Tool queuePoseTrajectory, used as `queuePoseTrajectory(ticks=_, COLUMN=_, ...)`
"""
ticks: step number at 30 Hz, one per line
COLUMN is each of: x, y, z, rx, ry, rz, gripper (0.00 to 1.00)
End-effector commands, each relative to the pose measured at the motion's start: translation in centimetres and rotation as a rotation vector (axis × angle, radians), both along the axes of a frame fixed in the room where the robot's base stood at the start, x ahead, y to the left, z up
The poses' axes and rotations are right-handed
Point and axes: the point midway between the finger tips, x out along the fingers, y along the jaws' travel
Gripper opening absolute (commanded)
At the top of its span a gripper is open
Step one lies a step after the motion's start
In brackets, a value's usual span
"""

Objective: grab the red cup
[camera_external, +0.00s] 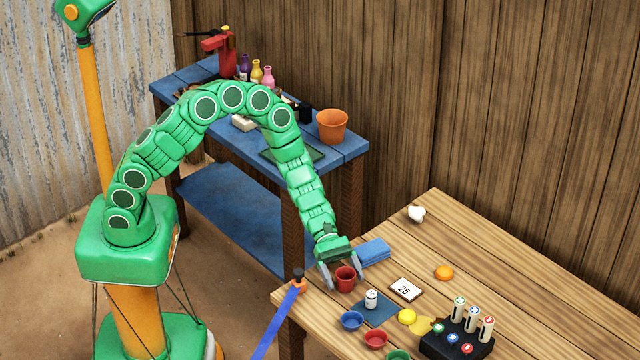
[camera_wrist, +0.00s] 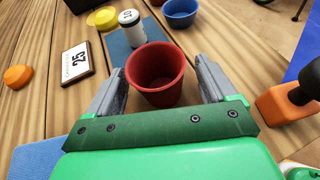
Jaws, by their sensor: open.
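The red cup (camera_external: 345,279) stands upright on the wooden table near its left end. In the wrist view the red cup (camera_wrist: 156,74) is between the two grey fingers, its open mouth facing the camera. My gripper (camera_external: 340,282) is open, with one finger on each side of the cup. In the wrist view my gripper (camera_wrist: 158,82) shows a gap between each finger and the cup wall. The lower part of the cup is partly hidden by the gripper's green body in the wrist view.
A white jar (camera_external: 371,299) on a blue mat, a blue bowl (camera_external: 352,320), a "25" card (camera_external: 406,289) and a folded blue cloth (camera_external: 373,251) lie close by. An orange clamp with a blue strap (camera_external: 278,322) is at the table edge. Free wood lies toward the back right.

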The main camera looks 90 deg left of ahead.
Motion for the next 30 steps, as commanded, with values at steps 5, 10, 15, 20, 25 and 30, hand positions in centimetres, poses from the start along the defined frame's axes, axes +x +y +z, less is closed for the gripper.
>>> queuePoseTrajectory(ticks=5, x=1.0, y=-1.6, z=-0.9, rx=0.001, ry=0.001, rz=-0.001, gripper=0.85)
queuePoseTrajectory(ticks=10, x=1.3, y=-2.4, z=-1.3, rx=0.001, ry=0.0, rz=0.0, gripper=0.85)
queuePoseTrajectory(ticks=15, x=1.4, y=-2.4, z=-1.3, rx=0.0, ry=0.0, rz=0.0, gripper=0.85)
queuePoseTrajectory(ticks=20, x=1.4, y=-2.4, z=-1.3, rx=0.0, ry=0.0, rz=0.0, gripper=0.72)
queuePoseTrajectory(ticks=25, x=1.3, y=-2.4, z=-1.3, rx=0.0, ry=0.0, rz=0.0, gripper=0.46)
queuePoseTrajectory(ticks=30, x=1.3, y=-2.4, z=-1.3, rx=0.0, ry=0.0, rz=0.0, gripper=0.29)
